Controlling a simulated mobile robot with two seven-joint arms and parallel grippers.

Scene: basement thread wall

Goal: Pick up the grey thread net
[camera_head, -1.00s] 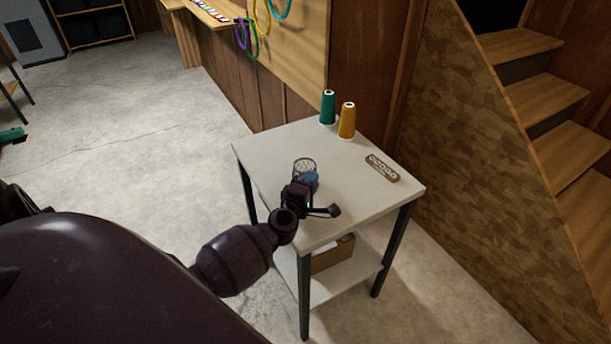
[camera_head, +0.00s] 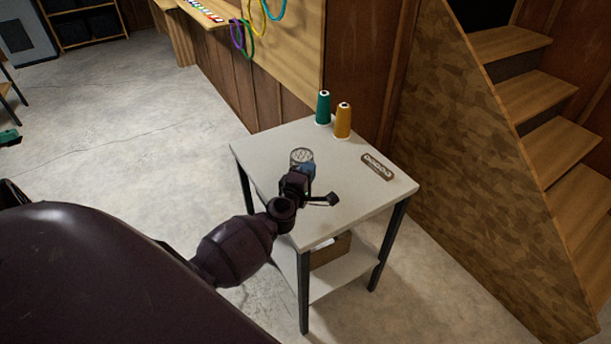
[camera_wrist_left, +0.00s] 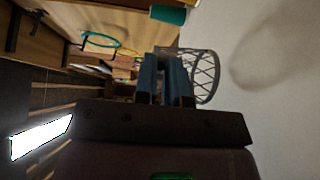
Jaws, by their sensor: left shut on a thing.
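The grey thread net (camera_head: 301,156) is a small open mesh cylinder at the table, just beyond my left gripper (camera_head: 308,168) in the head view. In the left wrist view the net (camera_wrist_left: 206,76) shows its lattice side right at the blue fingertips of the left gripper (camera_wrist_left: 166,62). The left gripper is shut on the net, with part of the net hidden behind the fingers. I cannot tell whether the net touches the table top. My right gripper is not in view.
A green thread cone (camera_head: 323,108) and an orange one (camera_head: 343,121) stand at the table's back corner. A grey-brown labelled piece (camera_head: 377,166) lies on the right of the white table (camera_head: 345,205). A box (camera_head: 330,250) sits on the lower shelf. Stairs rise at right.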

